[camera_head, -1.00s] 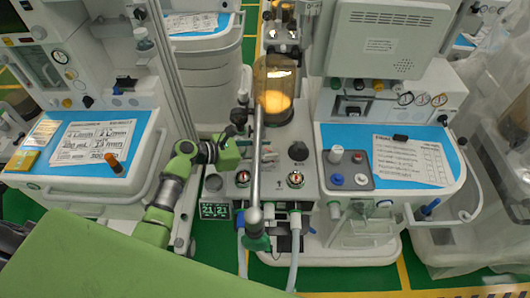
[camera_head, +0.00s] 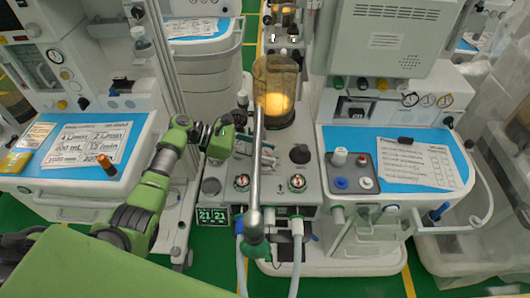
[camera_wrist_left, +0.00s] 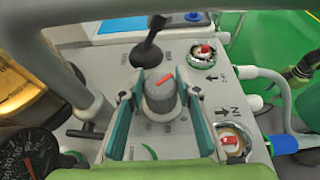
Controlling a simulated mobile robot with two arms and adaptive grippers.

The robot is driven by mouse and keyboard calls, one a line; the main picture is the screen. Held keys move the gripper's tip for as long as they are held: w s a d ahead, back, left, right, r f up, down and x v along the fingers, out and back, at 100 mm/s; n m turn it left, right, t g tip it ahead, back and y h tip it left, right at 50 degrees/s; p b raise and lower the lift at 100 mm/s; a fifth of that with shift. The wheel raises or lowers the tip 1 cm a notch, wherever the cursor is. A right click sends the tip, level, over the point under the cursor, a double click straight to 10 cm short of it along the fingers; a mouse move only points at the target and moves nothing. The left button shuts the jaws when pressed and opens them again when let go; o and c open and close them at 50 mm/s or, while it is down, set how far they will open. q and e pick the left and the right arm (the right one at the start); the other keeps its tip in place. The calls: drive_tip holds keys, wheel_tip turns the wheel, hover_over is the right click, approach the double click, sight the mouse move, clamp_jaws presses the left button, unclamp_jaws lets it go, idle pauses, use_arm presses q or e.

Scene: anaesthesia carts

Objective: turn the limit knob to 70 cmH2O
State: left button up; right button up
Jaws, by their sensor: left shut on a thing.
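The limit knob (camera_wrist_left: 160,95), grey and ribbed with a red mark on its top, stands on the light grey machine panel in the left wrist view. My left gripper (camera_wrist_left: 160,108) has its two teal fingers on either side of the knob and is shut on it. In the head view my left gripper (camera_head: 262,156) reaches in from the left to the panel (camera_head: 270,185), behind the upright metal tube. There the gripper and tube mostly hide the knob. My right gripper is not in view.
The metal tube (camera_head: 255,170) rises close to my left gripper. A black knob (camera_head: 300,153) stands to its right, and two round ports with red marks (camera_head: 242,182) (camera_head: 297,182) lie in front. The amber bellows canister (camera_head: 275,90) stands behind.

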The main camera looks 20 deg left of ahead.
use_arm(q)
drive_tip(key=o, duration=1.1)
drive_tip(key=shift+d, duration=0.1)
drive_tip(key=v, duration=1.2)
